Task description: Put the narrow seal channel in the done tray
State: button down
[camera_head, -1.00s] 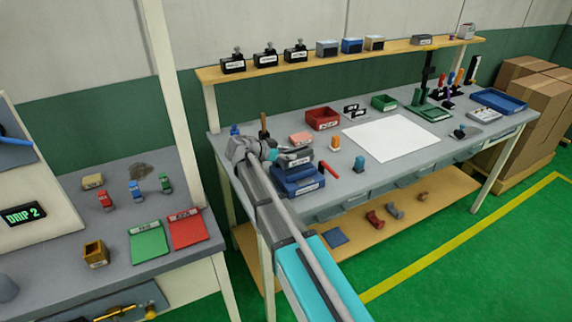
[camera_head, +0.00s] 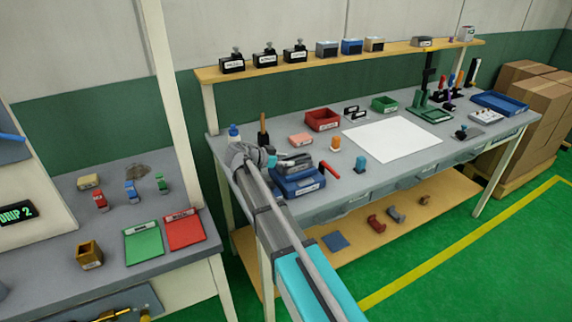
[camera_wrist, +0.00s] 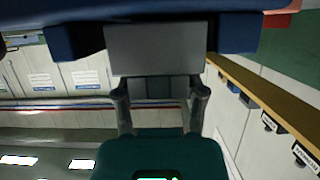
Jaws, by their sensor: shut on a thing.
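My gripper (camera_head: 273,160) is at the left end of the far workbench. In the wrist view my gripper (camera_wrist: 160,88) has its fingers on either side of a flat grey piece (camera_wrist: 154,50), which appears to be the seal channel. The grey piece (camera_head: 294,163) also shows in the head view, over a blue tray (camera_head: 299,185) with a white label. The blue tray (camera_wrist: 185,32) fills the top of the wrist view, close to the held piece. I cannot tell if they touch. The tray's label is too small to read.
A red bin (camera_head: 322,119), a pink block (camera_head: 300,139), an orange-topped item (camera_head: 335,143) and a blue-topped item (camera_head: 360,164) stand nearby. A red item (camera_head: 330,168) lies just right of the blue tray. A white sheet (camera_head: 392,138) covers the bench's middle.

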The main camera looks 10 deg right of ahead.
jog(key=shift+f, duration=0.15)
jog(key=shift+c, duration=0.8)
grip_release()
jog(key=p+v, duration=0.2)
jog(key=v, duration=0.5)
jog(key=shift+a+r+p, duration=0.2)
jog(key=shift+a+p, duration=0.05)
jog(key=shift+p, duration=0.15)
jog(key=shift+w, duration=0.1)
